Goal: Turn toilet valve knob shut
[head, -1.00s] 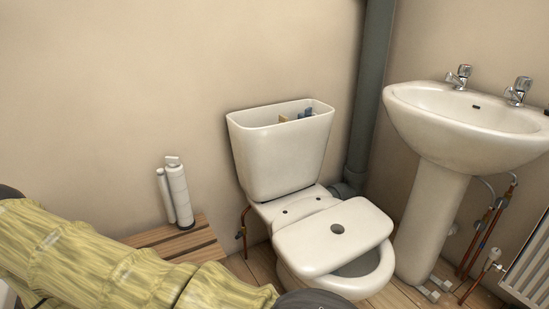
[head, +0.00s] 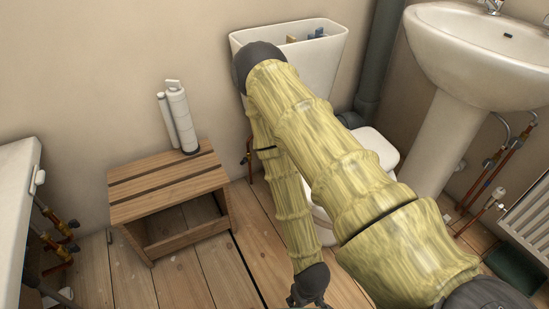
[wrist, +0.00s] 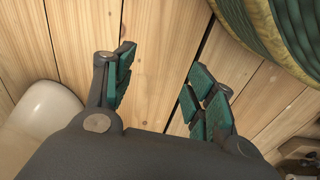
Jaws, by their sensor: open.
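The toilet (head: 290,38) stands against the back wall, its cistern open on top. My arm crosses in front and hides much of its bowl and seat. A thin copper supply pipe with a small valve (head: 246,160) runs down left of the cistern; the knob is too small to make out clearly. My gripper (head: 308,301) hangs low at the bottom edge of the head view, in front of the toilet and well apart from the valve. In the wrist view my gripper (wrist: 160,88) is open and empty above the floorboards. The valve is not seen there.
A wooden step stool (head: 170,190) carrying white cylinders (head: 180,118) stands left of the valve. A basin (head: 470,50) on a pedestal and a radiator (head: 525,225) are at right. A white unit (head: 15,200) with pipes is at left. Floorboards (head: 190,275) before the stool are clear.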

